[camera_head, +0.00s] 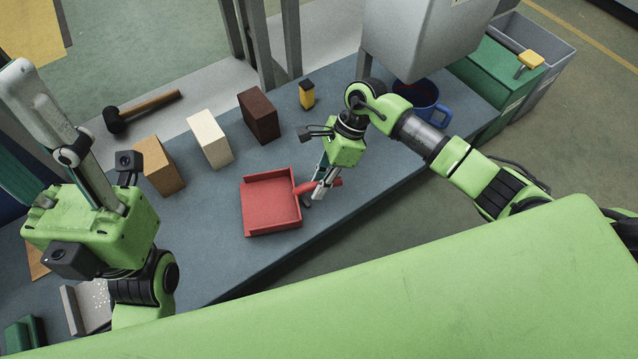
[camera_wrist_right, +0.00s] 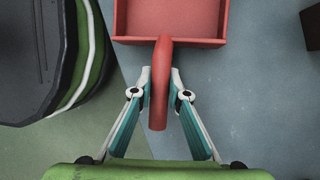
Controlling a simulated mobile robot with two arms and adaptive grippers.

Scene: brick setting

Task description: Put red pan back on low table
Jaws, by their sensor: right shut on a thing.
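The red pan (camera_head: 270,205), a square shallow tray with a stubby handle, is over the blue-grey low table (camera_head: 345,195), near its front edge. I cannot tell whether its base touches the surface. My right gripper (camera_head: 322,187) is shut on the pan's red handle. In the right wrist view the pan (camera_wrist_right: 170,20) is at the top, and its handle (camera_wrist_right: 160,85) runs down between the fingers of my right gripper (camera_wrist_right: 160,82).
A tan block (camera_head: 158,166), a white block (camera_head: 210,139) and a dark brown block (camera_head: 259,115) stand behind the pan. A mallet (camera_head: 140,110) lies at the back. A yellow-black item (camera_head: 307,94) and a blue mug (camera_head: 425,100) are further right.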

